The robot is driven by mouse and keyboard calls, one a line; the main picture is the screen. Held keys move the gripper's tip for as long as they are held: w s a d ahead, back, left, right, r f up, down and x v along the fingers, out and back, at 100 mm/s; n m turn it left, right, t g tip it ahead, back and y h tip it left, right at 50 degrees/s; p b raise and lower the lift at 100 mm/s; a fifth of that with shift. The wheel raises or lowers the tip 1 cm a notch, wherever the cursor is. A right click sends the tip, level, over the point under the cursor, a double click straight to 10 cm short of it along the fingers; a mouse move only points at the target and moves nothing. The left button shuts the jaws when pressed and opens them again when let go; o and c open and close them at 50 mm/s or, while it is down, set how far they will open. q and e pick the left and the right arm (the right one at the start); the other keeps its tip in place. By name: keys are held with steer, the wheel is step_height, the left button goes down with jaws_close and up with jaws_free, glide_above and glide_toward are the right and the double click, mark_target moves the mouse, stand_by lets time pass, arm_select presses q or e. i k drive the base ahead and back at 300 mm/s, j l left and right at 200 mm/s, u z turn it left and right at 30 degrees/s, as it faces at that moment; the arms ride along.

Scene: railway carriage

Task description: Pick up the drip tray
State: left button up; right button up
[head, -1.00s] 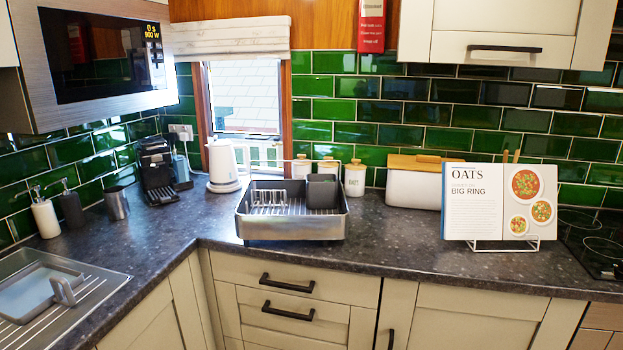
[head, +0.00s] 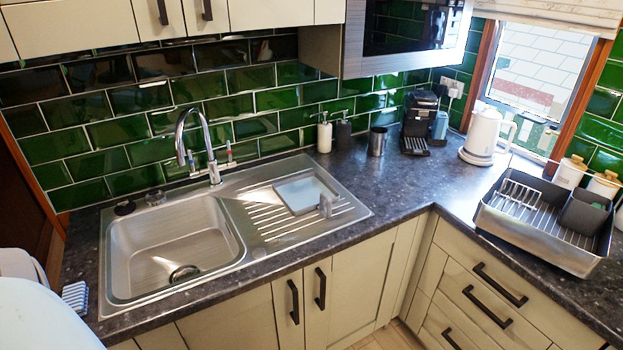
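A shallow grey-blue tray (head: 300,193) with a light flat middle lies on the ribbed drainboard (head: 262,228) of the steel sink. A small upright grey piece (head: 326,205) stands at its right end, like a handle. Neither of my grippers is in view, so nothing shows near the trays.
The sink bowl (head: 175,245) and chrome tap (head: 190,150) are left of the tray. Soap dispensers (head: 324,134), a metal cup (head: 377,141), a white kettle (head: 484,132) and a dish rack (head: 545,225) stand to the right. A microwave (head: 405,35) overhangs the back. Counter between drainboard and rack is clear.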

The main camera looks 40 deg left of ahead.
mark_target(305, 193)
steer(key=u, duration=1.2)
